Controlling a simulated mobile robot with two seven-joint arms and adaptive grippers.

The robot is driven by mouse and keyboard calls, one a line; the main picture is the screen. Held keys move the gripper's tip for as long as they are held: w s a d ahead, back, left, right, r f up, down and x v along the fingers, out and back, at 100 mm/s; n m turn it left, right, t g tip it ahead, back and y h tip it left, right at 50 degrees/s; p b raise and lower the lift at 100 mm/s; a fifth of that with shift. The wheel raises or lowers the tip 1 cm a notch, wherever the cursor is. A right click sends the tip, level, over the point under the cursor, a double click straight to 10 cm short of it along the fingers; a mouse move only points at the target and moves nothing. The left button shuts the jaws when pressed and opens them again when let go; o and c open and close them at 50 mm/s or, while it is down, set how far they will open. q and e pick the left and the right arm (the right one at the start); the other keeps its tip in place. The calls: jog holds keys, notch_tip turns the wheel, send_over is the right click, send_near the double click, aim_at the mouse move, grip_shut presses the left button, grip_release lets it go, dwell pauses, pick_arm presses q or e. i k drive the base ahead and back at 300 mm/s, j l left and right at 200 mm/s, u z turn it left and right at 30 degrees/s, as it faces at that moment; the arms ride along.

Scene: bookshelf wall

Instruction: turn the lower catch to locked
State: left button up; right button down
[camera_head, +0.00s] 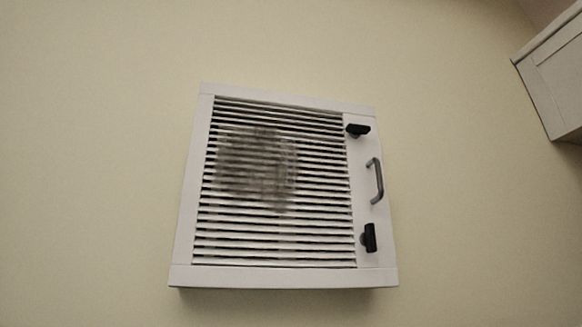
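A white louvred vent panel (284,275) is mounted on the wall, slightly tilted in the picture. The lower catch (370,238) is a black knob on its right side strip, near the bottom right corner. Its long side stands nearly upright. The upper catch (357,130) is a similar black knob near the top right, with its long side nearly level. A grey handle (376,181) sits between the two catches. Neither of my grippers shows in the head view.
A dark, dusty smudge (256,168) covers part of the slats. A white cabinet (558,80) juts in at the upper right edge. The plain cream wall (90,150) around the panel is clear.

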aim_at(367, 239)
jog(key=j+z, duration=0.1)
jog(key=z, duration=1.45)
jog(key=k+z, duration=0.2)
jog(key=k, duration=0.15)
